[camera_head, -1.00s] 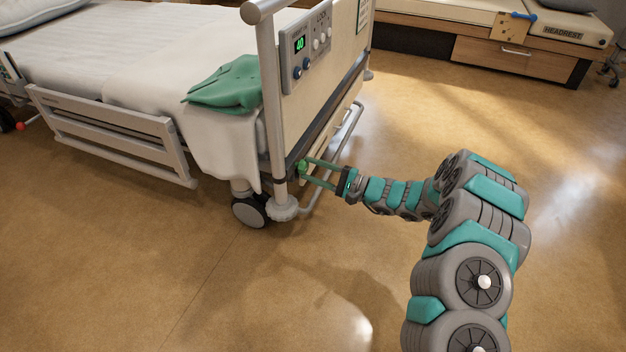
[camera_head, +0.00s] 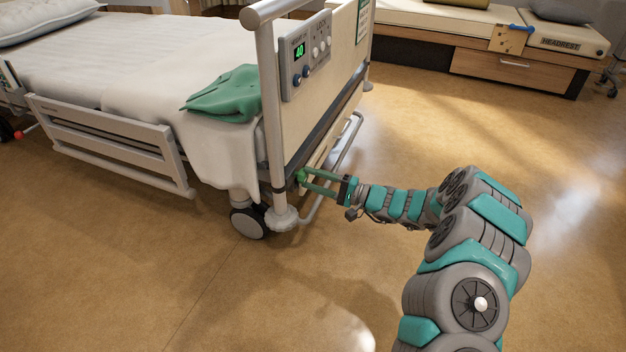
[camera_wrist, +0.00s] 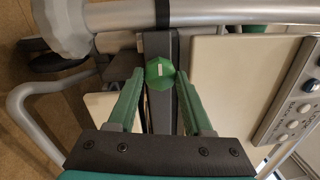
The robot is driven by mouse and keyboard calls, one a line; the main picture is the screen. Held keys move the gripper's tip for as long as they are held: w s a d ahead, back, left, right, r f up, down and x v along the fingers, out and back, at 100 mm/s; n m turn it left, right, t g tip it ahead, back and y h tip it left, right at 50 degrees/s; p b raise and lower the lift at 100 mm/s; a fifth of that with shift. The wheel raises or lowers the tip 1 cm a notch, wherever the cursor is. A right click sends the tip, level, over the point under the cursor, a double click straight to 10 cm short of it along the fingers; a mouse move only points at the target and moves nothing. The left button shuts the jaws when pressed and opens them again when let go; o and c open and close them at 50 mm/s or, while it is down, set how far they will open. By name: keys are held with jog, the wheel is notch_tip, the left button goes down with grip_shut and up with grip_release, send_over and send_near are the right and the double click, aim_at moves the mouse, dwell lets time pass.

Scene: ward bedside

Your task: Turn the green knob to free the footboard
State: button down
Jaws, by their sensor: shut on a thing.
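The green knob (camera_head: 302,176) sits low on the bed's foot end, beside the corner post. In the wrist view the knob (camera_wrist: 160,74) is a faceted green disc with a pale mark on its face. My gripper (camera_head: 305,179) reaches it from the right, and its green fingers are shut on the knob. In the wrist view the fingertips of my gripper (camera_wrist: 160,80) lie on either side of the knob. The cream footboard (camera_head: 318,88) stands upright at the bed's end, with its control panel (camera_head: 306,50) showing a green 40.
A grey tube rail (camera_head: 340,165) runs low outside the footboard, close to my gripper. A bed caster (camera_head: 248,223) stands below the corner. A green cloth (camera_head: 226,95) lies on the bed. A second bed unit (camera_head: 500,60) is at the back. The floor in front is clear.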

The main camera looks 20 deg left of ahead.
jog(key=shift+f, duration=0.1)
jog(key=shift+c, duration=1.6)
grip_release()
jog(key=d+p, duration=0.1)
jog(key=d, duration=0.6)
jog(key=shift+s+d+f, duration=0.3)
jog(key=shift+d, duration=0.1)
